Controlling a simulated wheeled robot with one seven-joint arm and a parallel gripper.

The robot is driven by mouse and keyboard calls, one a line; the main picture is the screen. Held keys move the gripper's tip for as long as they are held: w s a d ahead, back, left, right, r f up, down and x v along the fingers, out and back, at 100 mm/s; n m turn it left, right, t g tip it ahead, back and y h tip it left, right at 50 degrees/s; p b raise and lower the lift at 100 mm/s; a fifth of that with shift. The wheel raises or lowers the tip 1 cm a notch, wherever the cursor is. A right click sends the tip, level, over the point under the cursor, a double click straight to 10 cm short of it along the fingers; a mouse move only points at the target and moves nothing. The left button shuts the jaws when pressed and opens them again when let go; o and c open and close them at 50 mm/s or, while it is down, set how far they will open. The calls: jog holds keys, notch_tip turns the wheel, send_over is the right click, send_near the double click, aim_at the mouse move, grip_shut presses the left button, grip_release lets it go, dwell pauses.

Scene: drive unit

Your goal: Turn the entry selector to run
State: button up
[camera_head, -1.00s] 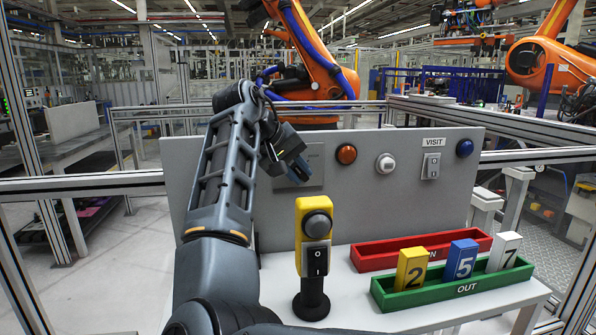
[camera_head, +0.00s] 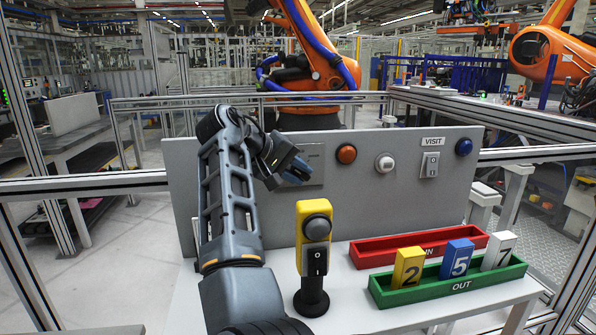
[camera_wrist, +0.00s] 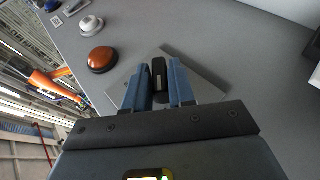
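The entry selector is a black knob (camera_wrist: 159,73) on a grey plate (camera_wrist: 207,88) on the upright panel. In the head view the plate (camera_head: 315,160) is partly covered by my gripper (camera_head: 298,172), which hides the knob. In the wrist view my gripper (camera_wrist: 160,88) has its two blue fingers apart, one on each side of the knob. The knob lies lengthwise between them. I cannot tell whether the fingers touch it. The plate's lettering is not readable.
Right of the plate are an orange button (camera_head: 346,154), a white button (camera_head: 385,162), a VISIT switch (camera_head: 430,165) and a blue button (camera_head: 464,147). A yellow switch post (camera_head: 304,230) stands in front. A red tray (camera_head: 375,252) and a green tray (camera_head: 385,297) with numbered blocks lie right.

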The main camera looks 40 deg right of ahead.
jog(key=o, duration=0.3)
jog(key=b+v, duration=0.1)
jog(key=v, duration=0.6)
jog(key=shift+a+r, duration=0.2)
jog(key=shift+a, duration=0.1)
dwell(0.4)
